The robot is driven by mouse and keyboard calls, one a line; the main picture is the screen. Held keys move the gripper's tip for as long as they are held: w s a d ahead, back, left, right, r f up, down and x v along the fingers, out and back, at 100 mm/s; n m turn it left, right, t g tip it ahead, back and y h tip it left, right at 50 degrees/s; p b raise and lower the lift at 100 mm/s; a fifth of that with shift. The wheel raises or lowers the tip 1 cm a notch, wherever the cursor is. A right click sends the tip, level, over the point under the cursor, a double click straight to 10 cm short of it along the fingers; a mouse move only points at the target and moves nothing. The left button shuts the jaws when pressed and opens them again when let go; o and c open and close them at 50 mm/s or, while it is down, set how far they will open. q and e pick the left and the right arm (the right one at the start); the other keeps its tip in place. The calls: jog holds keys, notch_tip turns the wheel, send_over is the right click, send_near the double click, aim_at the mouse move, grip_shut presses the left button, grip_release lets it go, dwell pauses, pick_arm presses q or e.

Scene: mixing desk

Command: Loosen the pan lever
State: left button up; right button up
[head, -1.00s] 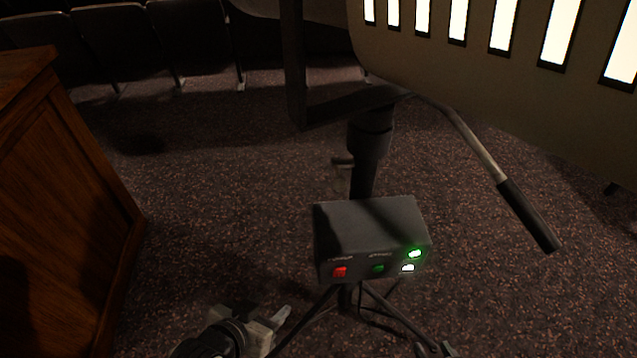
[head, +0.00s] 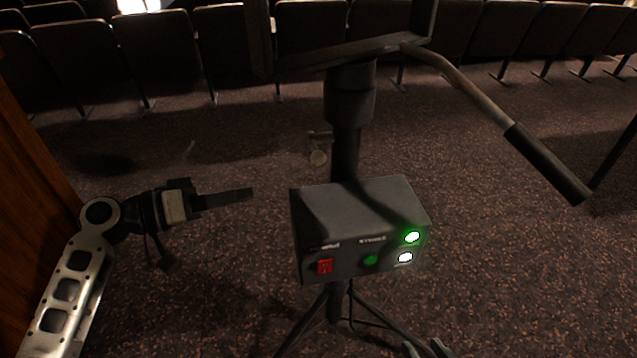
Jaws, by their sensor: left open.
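A small lever with a round, brassy end (head: 318,150) sticks out from the left side of the dark stand column (head: 346,120), which I take as the pan lever. My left gripper (head: 246,195) is open and empty. It points right, left of the column and lower in the picture than the lever, with a clear gap between them. It is seen edge-on, so its fingers overlap. Two grey tips at the bottom edge look like my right gripper (head: 427,349); the rest is cut off. A long handle with a black grip (head: 547,162) reaches right from the stand's top.
A grey control box (head: 360,205) with a red switch and lit green and white buttons sits on the stand below the lever. Tripod legs (head: 305,322) spread beneath. A wooden panel (head: 30,150) is at left. Seat rows (head: 165,60) stand behind on open carpet.

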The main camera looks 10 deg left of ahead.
pick_arm(q)
jog(key=m+h, duration=0.1)
jog(key=h, duration=0.1)
send_near(318, 154)
jog(key=x, duration=0.3)
jog(key=f+p+x, duration=0.1)
jog(key=x, duration=0.2)
jog(key=p+x, duration=0.1)
jog(key=x, duration=0.2)
jog(key=shift+w+a+f, duration=0.15)
jog(key=shift+w, duration=0.1)
jog(key=shift+w+d+f, duration=0.1)
jog(key=shift+w+d, duration=0.25)
jog(key=shift+d, duration=0.25)
pick_arm(e)
jog(key=shift+w+r, duration=0.15)
jog(key=shift+r, duration=0.25)
pick_arm(q)
grip_shut()
